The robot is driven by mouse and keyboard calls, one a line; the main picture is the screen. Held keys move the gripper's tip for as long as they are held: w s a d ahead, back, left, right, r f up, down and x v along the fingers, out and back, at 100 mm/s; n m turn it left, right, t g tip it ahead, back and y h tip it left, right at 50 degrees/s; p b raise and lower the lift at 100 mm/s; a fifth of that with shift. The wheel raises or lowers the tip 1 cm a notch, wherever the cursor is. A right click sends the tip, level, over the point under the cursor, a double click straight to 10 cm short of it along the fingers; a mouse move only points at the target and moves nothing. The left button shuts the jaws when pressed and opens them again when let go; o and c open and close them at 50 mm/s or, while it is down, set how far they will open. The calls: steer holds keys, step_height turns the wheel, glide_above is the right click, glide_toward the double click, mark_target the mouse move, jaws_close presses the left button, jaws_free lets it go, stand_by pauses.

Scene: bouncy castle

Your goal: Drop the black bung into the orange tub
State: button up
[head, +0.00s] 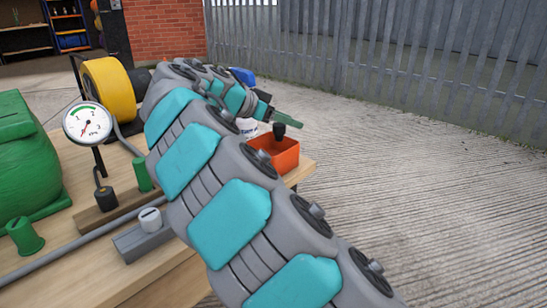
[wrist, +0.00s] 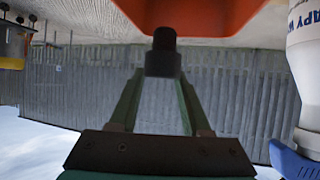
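The black bung (head: 279,131) shows just below my gripper (head: 290,120), over the open top of the orange tub (head: 287,160). In the wrist view the bung (wrist: 163,58) sits between the tips of the green fingers (wrist: 161,78), and my gripper is shut on it. Its narrower end overlaps the orange tub (wrist: 215,18) in that view. The tub stands near the far right corner of the wooden bench. My arm covers part of the tub's left side, and its floor is hidden.
A white bottle (wrist: 305,70) with blue parts stands close beside the tub. The bench (head: 90,255) also holds a pressure gauge (head: 88,122), a yellow reel (head: 108,88), a green bung (head: 142,174) and a green case (head: 25,150). Concrete ground (head: 420,180) lies open to the right.

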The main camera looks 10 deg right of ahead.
steer(key=o, duration=0.4)
